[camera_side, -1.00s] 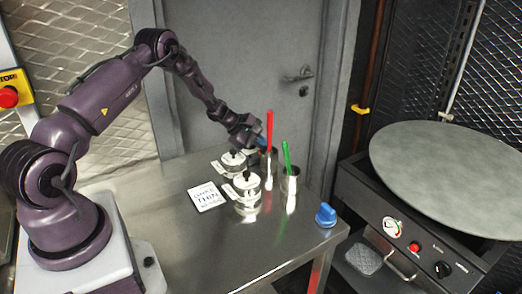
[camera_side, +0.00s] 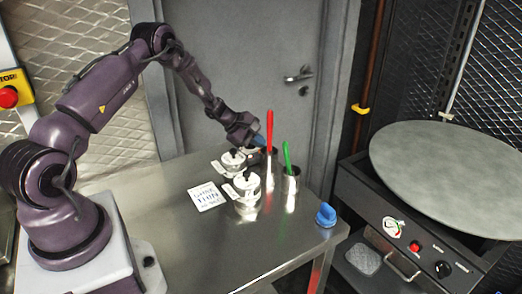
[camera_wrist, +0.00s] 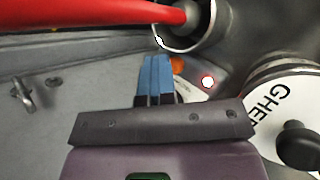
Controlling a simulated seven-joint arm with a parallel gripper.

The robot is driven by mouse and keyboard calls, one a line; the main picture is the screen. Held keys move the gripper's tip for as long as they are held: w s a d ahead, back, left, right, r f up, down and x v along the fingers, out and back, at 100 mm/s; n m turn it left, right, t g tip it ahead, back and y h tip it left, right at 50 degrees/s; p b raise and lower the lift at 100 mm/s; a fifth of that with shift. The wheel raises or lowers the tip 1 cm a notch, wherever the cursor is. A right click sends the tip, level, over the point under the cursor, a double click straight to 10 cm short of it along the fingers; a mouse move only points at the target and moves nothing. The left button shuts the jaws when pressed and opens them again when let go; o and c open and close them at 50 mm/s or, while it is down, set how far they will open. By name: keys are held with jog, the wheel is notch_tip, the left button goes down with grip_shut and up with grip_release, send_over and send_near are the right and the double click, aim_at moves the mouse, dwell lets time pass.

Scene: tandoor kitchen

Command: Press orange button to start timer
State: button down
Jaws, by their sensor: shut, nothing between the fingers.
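My gripper (camera_wrist: 155,62) has blue fingers held together, with nothing between them. In the wrist view an orange spot, which looks like the orange button (camera_wrist: 178,64), shows just right of the fingertips, partly hidden beside them. I cannot tell whether the fingers touch the button. In the side view my gripper (camera_side: 258,140) is at the back of the table, behind the lidded pots and beside the red-handled can; the button is hidden there.
A steel can with a red handle (camera_side: 269,125) stands close to my gripper, and a green-handled one (camera_side: 286,155) is to its right. Two lidded pots (camera_side: 246,187) stand in front, one labelled GHEE (camera_wrist: 270,98).

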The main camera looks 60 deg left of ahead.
jog(key=shift+w+d+r+h, duration=0.1)
jog(key=shift+d+r+h, duration=0.15)
jog(key=shift+d, duration=0.55)
jog(key=shift+a+r, duration=0.15)
jog(key=shift+r, duration=1.1)
jog(key=shift+a+r, duration=0.15)
jog(key=shift+r, duration=1.05)
